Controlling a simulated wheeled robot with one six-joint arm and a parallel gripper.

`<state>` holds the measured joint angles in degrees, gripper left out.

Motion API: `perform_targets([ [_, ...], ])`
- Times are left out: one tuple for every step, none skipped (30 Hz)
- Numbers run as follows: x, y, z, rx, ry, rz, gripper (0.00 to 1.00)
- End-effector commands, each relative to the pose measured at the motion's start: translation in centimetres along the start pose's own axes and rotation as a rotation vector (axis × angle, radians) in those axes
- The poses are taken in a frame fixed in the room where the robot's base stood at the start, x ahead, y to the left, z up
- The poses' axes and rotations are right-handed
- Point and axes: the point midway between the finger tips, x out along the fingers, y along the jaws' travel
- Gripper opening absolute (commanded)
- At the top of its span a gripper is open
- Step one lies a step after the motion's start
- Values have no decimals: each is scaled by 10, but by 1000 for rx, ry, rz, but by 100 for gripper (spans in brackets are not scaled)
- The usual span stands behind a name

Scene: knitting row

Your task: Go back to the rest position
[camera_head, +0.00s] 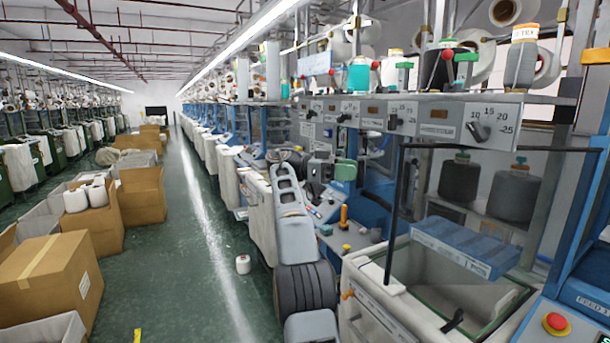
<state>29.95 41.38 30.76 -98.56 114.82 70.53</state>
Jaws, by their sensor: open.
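My arm rises from the bottom centre, with a black ribbed joint and a long grey link that leads up to a dark elbow. From there it bends right toward the knitting machine (370,218). My gripper (317,192) is small at the arm's far end, in front of the machine's blue panel. It is open. Its fingertips are hard to make out against the machine parts, and I see nothing held between them.
A fabric bin (375,325) and a blue box (465,246) are close on the right. A white cone (243,264) stands on the green floor left of my arm. Cardboard boxes (50,275) line the left. The aisle between is mostly clear. A control shelf (410,118) hangs above right.

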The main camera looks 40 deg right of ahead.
Motion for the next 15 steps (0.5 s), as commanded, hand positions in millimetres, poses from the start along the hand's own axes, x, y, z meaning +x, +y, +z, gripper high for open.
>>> perform_targets([
  [0, 0, 0, 0, 0, 0, 41],
  [0, 0, 0, 0, 0, -1, 41],
  [0, 0, 0, 0, 0, -1, 41],
  [0, 0, 0, 0, 0, -1, 41],
  [0, 0, 0, 0, 0, -1, 41],
  [0, 0, 0, -1, 0, -1, 41],
  [0, 0, 0, -5, 0, -1, 41],
  [0, 0, 0, -14, 0, -1, 41],
  [0, -1, 0, -36, 2, -6, 41],
  [0, -3, -1, -63, 5, -18, 41],
  [0, -7, 0, -103, 3, -41, 41],
  [-2, -18, 8, -191, -7, -95, 41],
  [-5, -29, 20, -280, -14, -141, 41],
  [-8, -40, 34, -368, -20, -185, 41],
  [-12, -53, 56, -496, -32, -250, 41],
])
